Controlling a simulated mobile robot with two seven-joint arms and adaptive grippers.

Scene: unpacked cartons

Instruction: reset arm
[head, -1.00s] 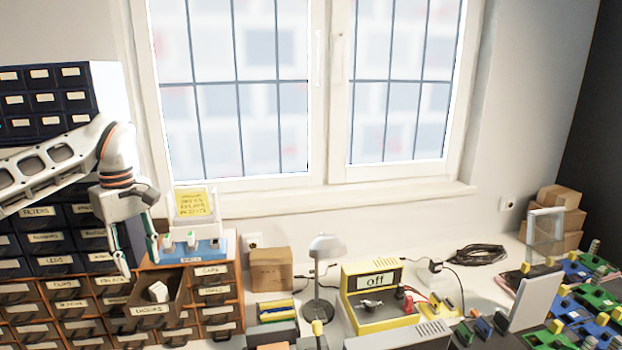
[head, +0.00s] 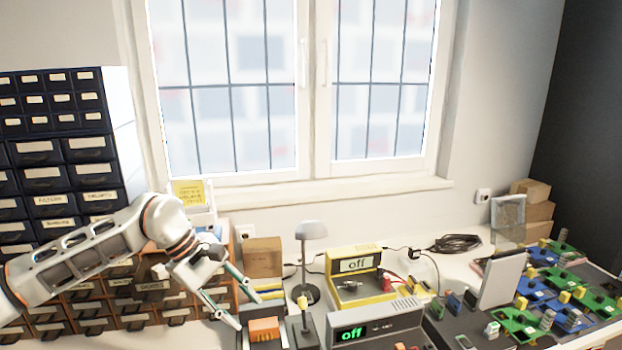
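My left arm comes in from the left in the head view, in front of the drawer cabinets. My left gripper (head: 240,303) points down and to the right, over the bench beside an orange block (head: 264,328). Its two thin fingers are spread apart with nothing seen between them, so it is open. My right gripper is not in view.
Dark drawer cabinets (head: 45,175) stand at left. A cardboard box (head: 262,257), a lamp (head: 311,231), a yellow device reading "off" (head: 356,265) and a grey device reading "off" (head: 380,328) crowd the bench. Several green and blue boards (head: 522,322) lie at right.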

